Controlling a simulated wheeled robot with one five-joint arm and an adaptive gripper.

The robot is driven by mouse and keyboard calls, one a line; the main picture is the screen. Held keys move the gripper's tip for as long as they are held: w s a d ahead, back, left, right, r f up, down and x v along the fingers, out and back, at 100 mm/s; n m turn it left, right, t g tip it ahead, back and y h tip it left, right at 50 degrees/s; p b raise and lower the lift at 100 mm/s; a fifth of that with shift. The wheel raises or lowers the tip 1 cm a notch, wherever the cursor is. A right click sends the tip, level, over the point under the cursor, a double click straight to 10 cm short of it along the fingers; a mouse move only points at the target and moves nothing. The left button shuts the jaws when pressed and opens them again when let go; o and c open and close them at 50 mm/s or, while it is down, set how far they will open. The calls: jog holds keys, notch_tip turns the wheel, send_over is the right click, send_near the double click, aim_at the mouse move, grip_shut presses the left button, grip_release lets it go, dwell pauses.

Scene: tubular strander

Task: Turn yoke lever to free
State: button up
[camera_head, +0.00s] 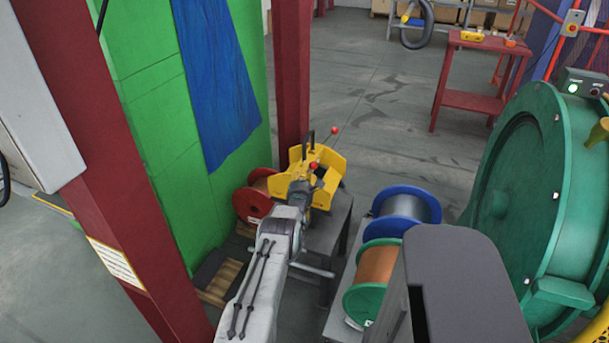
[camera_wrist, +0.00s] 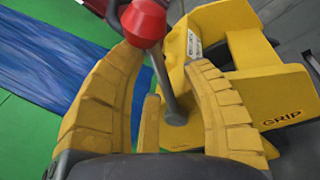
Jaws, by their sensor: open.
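A yellow yoke device (camera_head: 328,188) sits on a small grey stand in the head view. Its yellow block marked "GRIP" (camera_wrist: 262,92) fills the right of the wrist view. A grey lever (camera_wrist: 168,84) with a red knob (camera_wrist: 143,23) rises from it. In the head view one red knob (camera_head: 314,166) is beside my gripper, and another (camera_head: 334,130) is on a thin rod farther back. My gripper (camera_wrist: 163,68) is open, with its yellow fingers on either side of the lever. I cannot tell whether either finger touches it.
A red-flanged spool (camera_head: 250,205) stands left of the device. Blue (camera_head: 405,192) and green-flanged (camera_head: 375,275) spools stand right of it. A red post (camera_head: 291,75) rises behind, with a green panel (camera_head: 140,80) at left. A large green drum (camera_head: 535,190) stands at right.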

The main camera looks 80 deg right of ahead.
jog(key=shift+d, duration=0.1)
jog(key=shift+c, duration=0.3)
grip_shut()
dwell(0.4)
